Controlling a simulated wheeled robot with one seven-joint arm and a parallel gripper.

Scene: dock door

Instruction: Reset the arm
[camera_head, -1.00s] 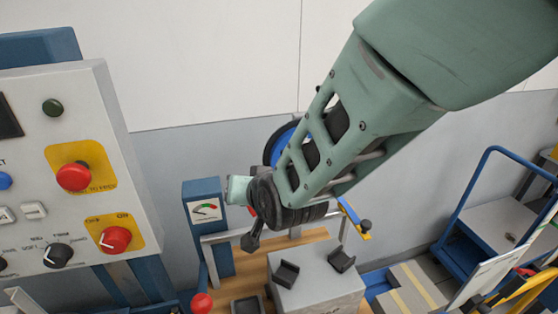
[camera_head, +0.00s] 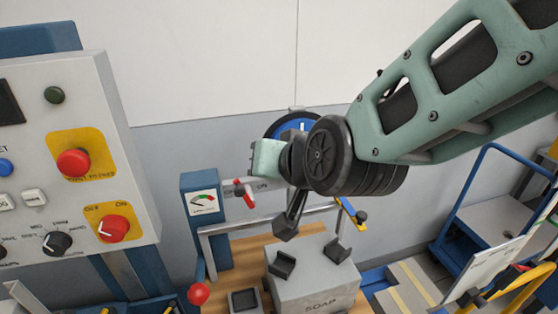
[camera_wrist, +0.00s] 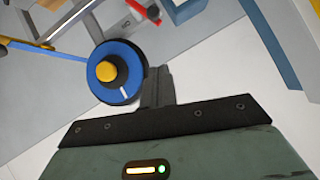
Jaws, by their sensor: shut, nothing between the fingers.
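My green arm reaches in from the upper right in the head view. My gripper (camera_head: 289,226) is shut and empty, its dark fingers pointing down above the wooden bench and just left of the grey SOAP box (camera_head: 318,285). In the wrist view the shut fingers (camera_wrist: 157,75) stand beside a blue round dial with a yellow centre (camera_wrist: 107,72); I cannot tell whether they touch it. The blue dial also shows behind my wrist in the head view (camera_head: 291,126), partly hidden by it.
A grey control panel with red knobs (camera_head: 75,163) stands at the left. A blue gauge post (camera_head: 204,207) and a red ball-topped lever (camera_head: 199,294) stand near the bench (camera_head: 250,251). A blue cart (camera_head: 478,222) is at the right. The wall above is clear.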

